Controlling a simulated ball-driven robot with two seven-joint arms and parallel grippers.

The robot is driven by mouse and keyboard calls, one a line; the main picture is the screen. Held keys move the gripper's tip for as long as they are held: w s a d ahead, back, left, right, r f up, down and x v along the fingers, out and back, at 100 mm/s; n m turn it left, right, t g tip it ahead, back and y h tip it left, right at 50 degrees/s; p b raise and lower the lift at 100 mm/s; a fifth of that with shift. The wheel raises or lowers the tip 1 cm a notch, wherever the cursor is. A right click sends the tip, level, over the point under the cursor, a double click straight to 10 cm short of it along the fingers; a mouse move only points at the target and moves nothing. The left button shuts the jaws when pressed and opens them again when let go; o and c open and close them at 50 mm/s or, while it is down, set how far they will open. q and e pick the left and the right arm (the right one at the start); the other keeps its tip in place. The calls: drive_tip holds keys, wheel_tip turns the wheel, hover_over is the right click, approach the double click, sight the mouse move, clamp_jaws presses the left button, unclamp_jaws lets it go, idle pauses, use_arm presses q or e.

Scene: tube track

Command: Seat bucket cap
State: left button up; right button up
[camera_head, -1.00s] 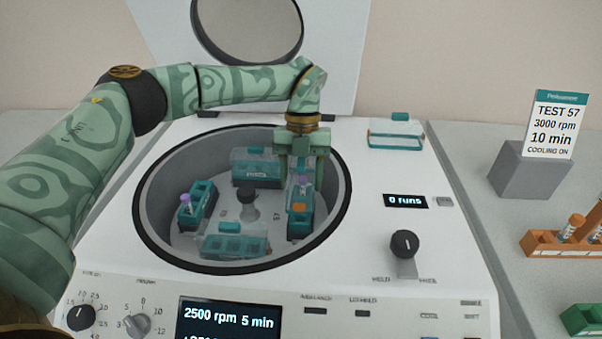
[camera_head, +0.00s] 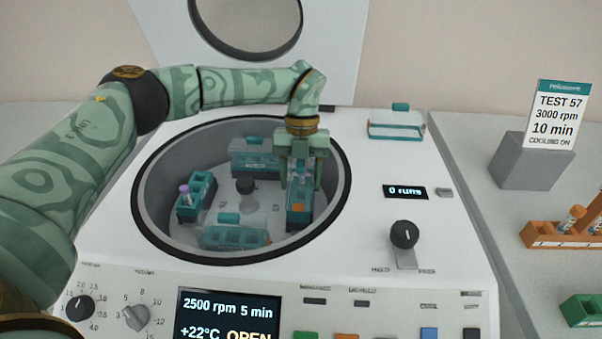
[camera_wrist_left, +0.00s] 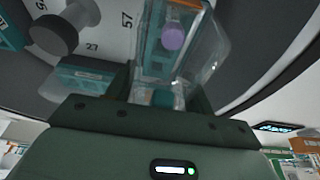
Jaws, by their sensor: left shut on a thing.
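My left gripper (camera_head: 303,174) reaches down into the open centrifuge bowl (camera_head: 160,235) at its right side. It is shut on the teal knob (camera_wrist_left: 163,98) of a clear bucket cap (camera_wrist_left: 212,55). My right gripper is not in view.
The left bucket (camera_head: 196,200) is uncapped and holds a purple-topped tube. The back bucket (camera_head: 255,160) and front bucket (camera_head: 235,236) carry clear caps. Another clear cap (camera_head: 397,128) lies on the deck. The rotor hub (camera_head: 245,185) stands mid-bowl.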

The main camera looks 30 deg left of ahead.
use_arm(q)
drive_tip(key=shift+f, duration=0.15)
drive_tip(key=shift+f, duration=0.9)
drive_tip(key=shift+f, duration=0.1)
drive_tip(key=shift+f, duration=0.3)
drive_tip(key=o, duration=1)
drive_tip(key=shift+o, duration=0.2)
